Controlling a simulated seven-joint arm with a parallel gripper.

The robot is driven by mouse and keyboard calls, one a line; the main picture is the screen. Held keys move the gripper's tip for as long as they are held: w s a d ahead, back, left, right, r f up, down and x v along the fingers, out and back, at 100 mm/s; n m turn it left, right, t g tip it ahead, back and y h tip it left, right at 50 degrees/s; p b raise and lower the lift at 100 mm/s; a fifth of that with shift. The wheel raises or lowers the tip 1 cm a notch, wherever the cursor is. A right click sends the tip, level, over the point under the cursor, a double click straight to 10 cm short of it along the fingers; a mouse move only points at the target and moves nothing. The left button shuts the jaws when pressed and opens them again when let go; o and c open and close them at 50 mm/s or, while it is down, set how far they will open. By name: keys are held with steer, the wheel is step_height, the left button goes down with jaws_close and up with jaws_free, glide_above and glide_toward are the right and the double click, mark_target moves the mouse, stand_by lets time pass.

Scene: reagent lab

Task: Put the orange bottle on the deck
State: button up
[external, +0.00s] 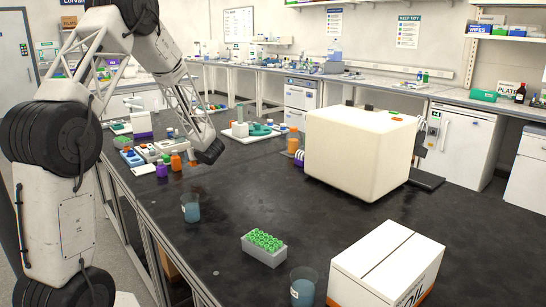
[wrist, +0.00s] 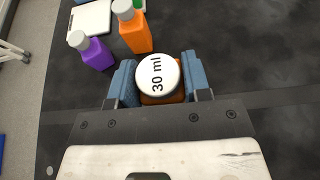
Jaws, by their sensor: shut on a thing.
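An orange bottle with a white cap marked "30 ml" (wrist: 157,74) stands between the two blue fingers of my gripper (wrist: 160,84) in the wrist view. The gripper is shut on it, and the cap hides most of its body. In the external view my gripper (external: 209,151) is low over the black bench; the held bottle is hard to make out there. Another orange bottle (wrist: 133,30) and a purple bottle (wrist: 95,52) stand ahead and to the left, apart from the fingers. I cannot tell for sure which surface is the deck.
A white tray with green items (external: 252,131) lies behind my gripper. A large cream box-shaped machine (external: 360,150) stands to the right. A beaker (external: 190,208), a green-capped tube rack (external: 263,248) and a white carton (external: 385,265) are nearer. The middle bench is clear.

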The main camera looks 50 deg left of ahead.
steer(key=shift+w+a, duration=0.1)
steer(key=shift+w+a+f, duration=0.25)
steer(key=shift+w+a, duration=1.45)
steer(key=shift+w, duration=0.1)
steer(key=shift+w+a+f, duration=0.2)
steer(key=shift+w+a, duration=1.5)
steer(key=shift+w, duration=0.15)
steer(key=shift+w+a+f, duration=0.25)
steer(key=shift+w+a, duration=1.45)
steer(key=shift+w, duration=0.1)
steer(key=shift+w, duration=0.1)
steer(key=shift+w+a, duration=0.15)
steer(key=shift+a, duration=0.05)
steer(key=shift+a+f, duration=0.1)
steer(key=shift+f, duration=1.65)
steer(key=shift+f, duration=0.1)
steer(key=o, duration=0.9)
